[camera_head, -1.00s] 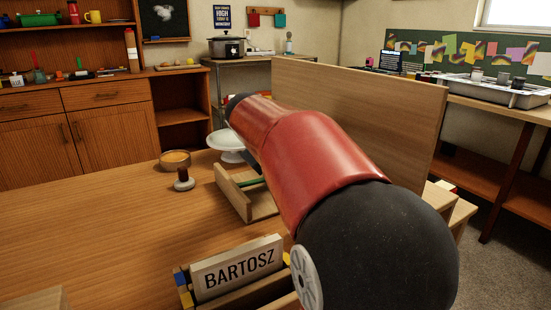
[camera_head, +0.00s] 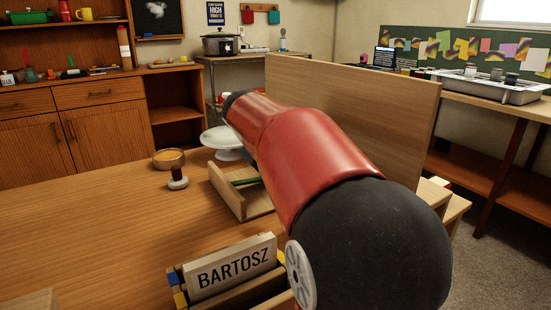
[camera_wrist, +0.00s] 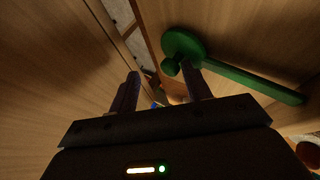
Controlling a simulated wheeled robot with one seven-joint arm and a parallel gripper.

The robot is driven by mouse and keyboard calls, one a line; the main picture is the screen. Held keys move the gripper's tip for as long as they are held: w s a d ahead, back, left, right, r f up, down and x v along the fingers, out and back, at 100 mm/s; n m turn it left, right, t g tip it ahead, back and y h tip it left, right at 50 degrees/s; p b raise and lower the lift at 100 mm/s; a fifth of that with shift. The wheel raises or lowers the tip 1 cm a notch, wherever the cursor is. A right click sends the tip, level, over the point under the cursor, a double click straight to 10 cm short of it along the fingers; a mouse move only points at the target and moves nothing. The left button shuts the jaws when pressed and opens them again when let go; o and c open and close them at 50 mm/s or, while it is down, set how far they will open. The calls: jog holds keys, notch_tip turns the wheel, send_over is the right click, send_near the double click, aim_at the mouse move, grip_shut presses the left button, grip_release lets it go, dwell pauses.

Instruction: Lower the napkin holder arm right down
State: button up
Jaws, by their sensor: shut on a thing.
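In the wrist view a green napkin holder arm (camera_wrist: 255,83) runs from a round disc end at upper middle to the right, along a wooden panel. A small green knob (camera_wrist: 170,67) stands by the disc.
A tall wooden board (camera_head: 350,105) stands behind my arm. On the table are a white cake stand (camera_head: 222,139), an orange-filled bowl (camera_head: 169,159), a stamp (camera_head: 178,180) and a BARTOSZ name block (camera_head: 233,268). The table's left side is clear.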

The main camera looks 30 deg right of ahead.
jog(key=v, duration=0.7)
jog(key=shift+s+a+r, duration=0.15)
jog(key=shift+a+r, duration=0.05)
jog(key=shift+r, duration=0.1)
